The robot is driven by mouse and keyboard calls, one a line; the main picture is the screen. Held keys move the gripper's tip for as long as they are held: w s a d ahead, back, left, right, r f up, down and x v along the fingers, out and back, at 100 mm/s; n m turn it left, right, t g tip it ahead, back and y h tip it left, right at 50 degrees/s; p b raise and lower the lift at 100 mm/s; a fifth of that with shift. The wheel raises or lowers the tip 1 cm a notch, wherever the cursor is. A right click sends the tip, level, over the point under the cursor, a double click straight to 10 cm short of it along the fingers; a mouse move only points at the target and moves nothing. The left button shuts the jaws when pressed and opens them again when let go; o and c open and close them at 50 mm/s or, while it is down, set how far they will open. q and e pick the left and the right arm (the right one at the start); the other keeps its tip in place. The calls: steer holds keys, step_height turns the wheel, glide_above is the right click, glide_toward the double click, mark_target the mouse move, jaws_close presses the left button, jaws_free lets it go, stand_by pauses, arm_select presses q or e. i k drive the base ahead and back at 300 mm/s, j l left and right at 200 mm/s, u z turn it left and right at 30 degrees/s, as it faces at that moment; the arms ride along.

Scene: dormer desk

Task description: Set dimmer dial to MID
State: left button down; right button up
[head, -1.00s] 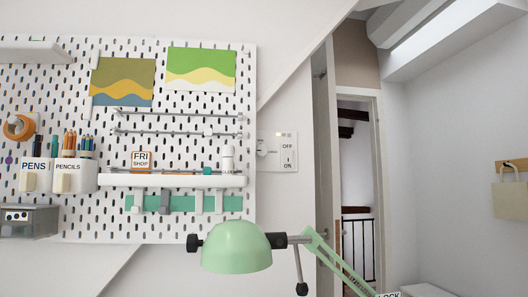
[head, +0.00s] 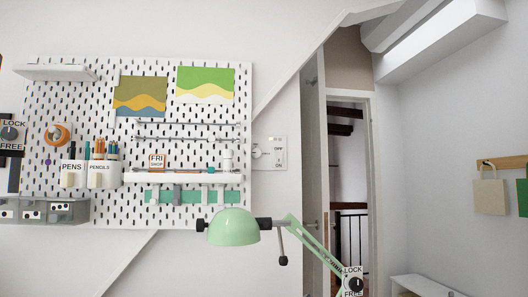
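A white wall plate (head: 273,140) sits on the wall just right of the pegboard. On its left part is a small pale dial (head: 257,152), small in the picture, and I cannot read its setting. On its right part is a switch (head: 279,158) with OFF above and ON below. Neither of my grippers shows in the head view.
A green lamp (head: 233,227) stands out in front, below the plate, its arm running down right. The white pegboard (head: 200,130) holds cups and shelves. LOCK/FREE knobs show at far left (head: 12,134) and lower right (head: 353,284). A doorway (head: 348,175) is at right.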

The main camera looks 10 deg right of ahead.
mark_target(256, 153)
steer(key=k+u, duration=0.2)
steer(key=u, duration=1.55)
steer(key=k+l+u, duration=0.35)
steer(key=l, duration=0.35)
steer(key=k+l+u, duration=0.3)
steer(key=l, duration=0.3)
steer(key=k+l+u, duration=0.35)
steer(key=k+l, duration=0.1)
steer(key=l, duration=0.1)
